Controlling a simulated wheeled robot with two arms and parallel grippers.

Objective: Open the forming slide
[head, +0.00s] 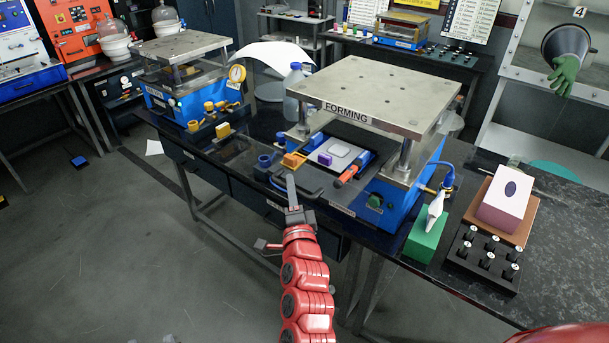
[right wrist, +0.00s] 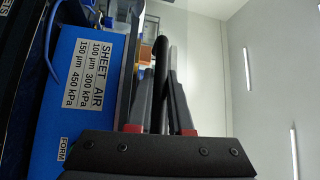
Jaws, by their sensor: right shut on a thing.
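The forming station (head: 375,90) has a grey top plate marked FORMING on posts over a blue base. Its slide (head: 318,172) sits low at the front, with a dark front handle. My right gripper (head: 292,190), on the red arm, reaches the front of the slide and is shut on the dark handle. In the right wrist view the black handle bar (right wrist: 161,75) stands between the two fingers (right wrist: 158,90). The fingers hide part of the handle. How far out the slide stands is hard to tell. My left gripper is not in view.
A white piece (head: 340,151) and a purple block (head: 325,159) lie under the plate. An orange-handled tool (head: 352,170) lies to their right. A green box (head: 427,235) and a black rack (head: 482,258) stand at the right. The floor before the bench is clear.

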